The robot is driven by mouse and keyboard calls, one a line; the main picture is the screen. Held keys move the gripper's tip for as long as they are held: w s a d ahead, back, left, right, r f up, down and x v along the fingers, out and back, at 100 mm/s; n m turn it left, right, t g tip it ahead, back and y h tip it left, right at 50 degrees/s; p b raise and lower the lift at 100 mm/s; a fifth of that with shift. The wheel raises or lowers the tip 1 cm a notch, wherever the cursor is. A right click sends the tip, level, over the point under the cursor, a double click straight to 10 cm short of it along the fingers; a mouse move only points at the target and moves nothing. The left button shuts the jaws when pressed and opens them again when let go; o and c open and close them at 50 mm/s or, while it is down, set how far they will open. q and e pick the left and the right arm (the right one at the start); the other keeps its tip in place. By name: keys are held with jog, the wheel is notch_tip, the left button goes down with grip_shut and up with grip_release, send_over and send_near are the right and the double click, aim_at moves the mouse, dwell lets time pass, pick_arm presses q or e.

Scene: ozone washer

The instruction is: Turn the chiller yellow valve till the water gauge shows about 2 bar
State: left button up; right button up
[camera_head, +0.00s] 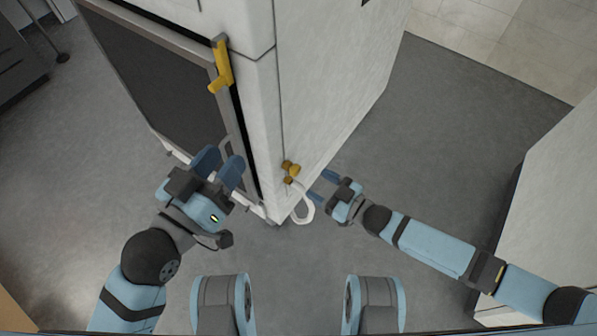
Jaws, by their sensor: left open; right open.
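A small yellow valve (290,170) sticks out low on the right side of the tall white cabinet (330,85), with a white hose (307,208) looping below it. My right gripper (322,184) is open, its blue fingers pointing left toward the valve, a short way to its right and seemingly apart from it. My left gripper (219,167) is open and empty in front of the cabinet's dark front panel. I cannot make out a water gauge or any reading.
A yellow handle (220,66) juts from the cabinet's front edge. Another white cabinet (550,200) stands at the right, close to my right arm. Grey floor (440,130) is clear between the two cabinets. A dark unit (18,60) stands at the far left.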

aim_at(298, 171)
jog(key=b+x, duration=0.1)
jog(key=x, duration=0.6)
jog(key=shift+w+b, duration=0.1)
jog(key=shift+b, duration=0.3)
pick_arm(q)
notch_tip(298, 171, down, 3)
jog(key=shift+d+f+g, duration=0.1)
jog(key=shift+f+g, duration=0.1)
jog(key=shift+g, duration=0.5)
pick_arm(e)
jog(key=c, duration=0.9)
